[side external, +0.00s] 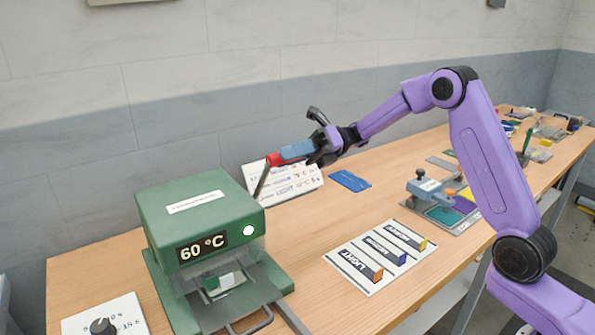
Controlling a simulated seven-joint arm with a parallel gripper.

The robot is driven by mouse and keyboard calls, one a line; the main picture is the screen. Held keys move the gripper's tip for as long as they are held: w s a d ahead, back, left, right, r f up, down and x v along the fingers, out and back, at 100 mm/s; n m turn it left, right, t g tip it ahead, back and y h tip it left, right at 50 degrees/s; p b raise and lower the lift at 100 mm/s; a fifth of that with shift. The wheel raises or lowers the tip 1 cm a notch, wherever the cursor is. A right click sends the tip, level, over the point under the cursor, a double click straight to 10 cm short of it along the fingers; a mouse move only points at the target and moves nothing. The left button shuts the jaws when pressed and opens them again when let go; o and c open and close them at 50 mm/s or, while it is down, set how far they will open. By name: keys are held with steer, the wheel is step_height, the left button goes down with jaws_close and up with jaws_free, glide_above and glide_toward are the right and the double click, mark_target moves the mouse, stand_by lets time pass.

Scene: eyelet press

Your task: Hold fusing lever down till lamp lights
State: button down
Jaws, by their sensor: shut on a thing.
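The green press (165,215) stands at the front left with a "60 °C" display (203,246). Its round lamp (249,231) shows bright white with a green rim. The fusing lever (262,180) is a dark rod that rises at a tilt from the press's right side to a red end (275,159). A blue section (297,150) runs from the red end to my gripper (318,142). My gripper is shut on this handle, above and right of the press. The fingers' exact contact is partly hidden.
A dial plate (104,318) lies left of the press. A white card with handwriting (285,183) stands behind it. A labelled sheet with three coloured pieces (362,270) and a small blue-topped fixture (428,190) lie to the right. Bare table separates the press and sheet.

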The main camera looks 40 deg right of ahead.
steer(key=shift+w+d+r+m, duration=0.1)
steer(key=shift+w+r+m, duration=0.25)
steer(key=shift+w, duration=0.45)
steer(key=shift+w+r+m, duration=0.25)
steer(key=shift+w+r, duration=0.2)
steer(key=shift+w, duration=0.3)
steer(key=c, duration=0.9)
jaws_free()
steer(key=shift+w, duration=0.1)
steer(key=d, duration=1.7)
steer(key=shift+d, duration=0.25)
